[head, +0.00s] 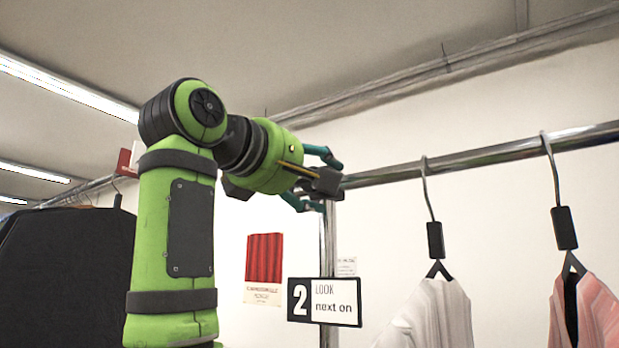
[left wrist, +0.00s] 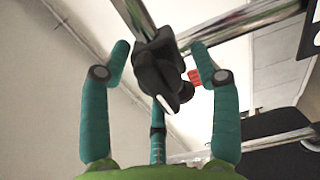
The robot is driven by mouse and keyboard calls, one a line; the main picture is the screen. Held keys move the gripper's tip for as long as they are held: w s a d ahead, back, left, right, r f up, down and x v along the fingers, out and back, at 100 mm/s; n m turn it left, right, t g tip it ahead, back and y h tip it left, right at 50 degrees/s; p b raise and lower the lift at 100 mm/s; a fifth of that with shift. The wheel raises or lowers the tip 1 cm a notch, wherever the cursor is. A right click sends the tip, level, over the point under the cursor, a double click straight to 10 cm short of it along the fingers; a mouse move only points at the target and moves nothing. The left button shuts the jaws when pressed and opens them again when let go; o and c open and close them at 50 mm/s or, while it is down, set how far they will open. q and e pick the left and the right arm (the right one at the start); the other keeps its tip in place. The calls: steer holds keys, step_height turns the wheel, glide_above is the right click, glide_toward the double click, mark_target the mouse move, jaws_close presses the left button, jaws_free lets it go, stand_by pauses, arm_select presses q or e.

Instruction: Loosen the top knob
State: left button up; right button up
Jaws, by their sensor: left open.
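The dark top knob (head: 326,182) sits at the end of the chrome rail, where it meets the upright post. In the left wrist view the knob (left wrist: 160,78) is a black lobed piece in the middle, on the rail joint. My left gripper (head: 316,178) is at the knob, its teal fingers spread open around it. In the left wrist view the gripper (left wrist: 160,60) has one finger on each side of the knob with visible gaps. A third finger rises from below, its tip partly hidden by the knob; I cannot tell if it touches.
The chrome rail (head: 482,152) runs right, with a white garment (head: 432,318) and a pink garment (head: 597,310) on hangers. A sign reading 2 (head: 324,302) is at the post (head: 328,240). Dark clothing (head: 65,265) hangs at left. A red poster (head: 264,262) is on the wall.

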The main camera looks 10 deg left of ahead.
arm_select(q)
steer(key=v, duration=1.2)
